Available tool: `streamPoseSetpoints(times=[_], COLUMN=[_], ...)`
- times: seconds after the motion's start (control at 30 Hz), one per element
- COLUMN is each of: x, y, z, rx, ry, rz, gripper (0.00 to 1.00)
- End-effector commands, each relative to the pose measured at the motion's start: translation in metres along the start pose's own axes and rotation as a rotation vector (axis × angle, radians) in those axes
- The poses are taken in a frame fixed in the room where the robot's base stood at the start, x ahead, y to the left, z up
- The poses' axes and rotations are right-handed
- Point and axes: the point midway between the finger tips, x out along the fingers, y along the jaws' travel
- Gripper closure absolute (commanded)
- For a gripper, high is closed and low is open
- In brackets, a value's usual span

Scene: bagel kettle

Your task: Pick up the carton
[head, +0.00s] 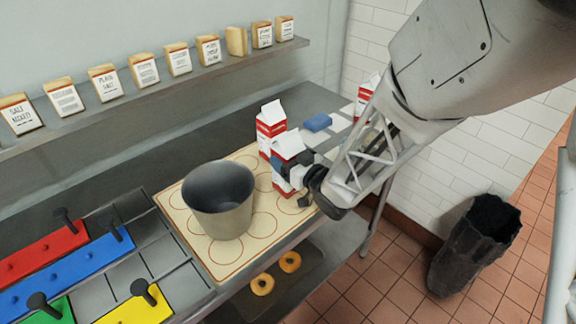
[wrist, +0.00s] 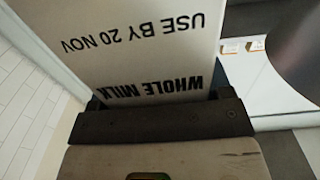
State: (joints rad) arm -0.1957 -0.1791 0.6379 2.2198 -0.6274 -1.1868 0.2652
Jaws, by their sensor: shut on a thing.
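A white and red milk carton (head: 289,147) stands upright at the right edge of the board in the head view. My gripper (head: 302,170) is shut on this carton from the right, and its dark fingers hide part of the lower half. I cannot tell whether the carton's base touches the board. In the wrist view the carton (wrist: 130,45) fills the upper middle, with "WHOLE MILK" and "USE BY 20 NOV" upside down, close against a dark finger of my gripper. A second similar carton (head: 268,127) stands just behind, and a third (head: 366,92) farther back right, partly hidden by my arm.
A beige-grey pot (head: 220,208) stands on the circle-marked board (head: 190,232), left of the held carton. Coloured lidded bins (head: 60,283) are at left, two bagels (head: 263,284) below, and a dark bin (head: 470,245) on the floor.

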Motion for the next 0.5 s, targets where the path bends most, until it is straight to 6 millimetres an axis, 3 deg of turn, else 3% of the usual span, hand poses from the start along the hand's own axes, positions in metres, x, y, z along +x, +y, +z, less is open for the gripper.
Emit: streamPoseSetpoints(times=[0.5], x=[0.000], y=[0.000], z=[-0.013], rx=[-0.002], ry=[0.004], rz=[0.000], gripper=[0.88])
